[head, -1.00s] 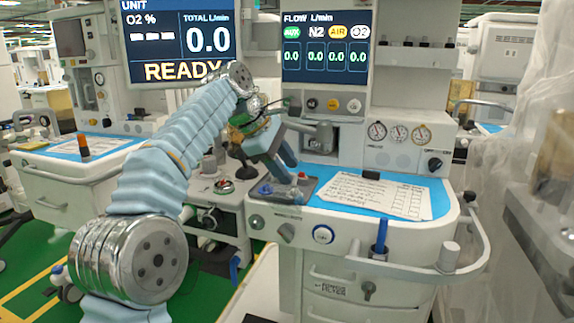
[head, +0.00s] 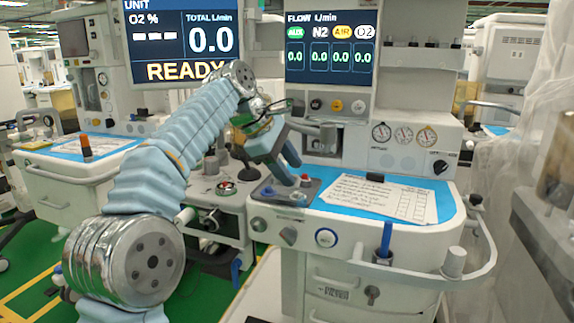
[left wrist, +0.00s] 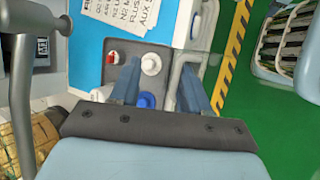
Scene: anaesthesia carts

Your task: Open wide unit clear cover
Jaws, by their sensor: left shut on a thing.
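The wide unit (head: 350,225) is the white machine in the middle of the head view, with a blue worktop. At its left front corner is a dark grey panel (head: 258,195) with blue and red knobs. The clear cover is hard to make out; a faint see-through shape (head: 298,199) shows over this panel. My left gripper (head: 294,175) reaches down to the panel, its fingertips close above it. In the left wrist view its fingers (left wrist: 159,70) stand apart across the panel (left wrist: 118,66), shut on what seems to be the clear cover. My right gripper is out of view.
A printed sheet (head: 372,198) lies on the worktop. A pale rail (head: 440,270) runs round the front right corner, with a blue item (head: 385,240) standing behind it. Another cart (head: 75,175) is at the left. Plastic sheeting (head: 515,160) hangs at the right.

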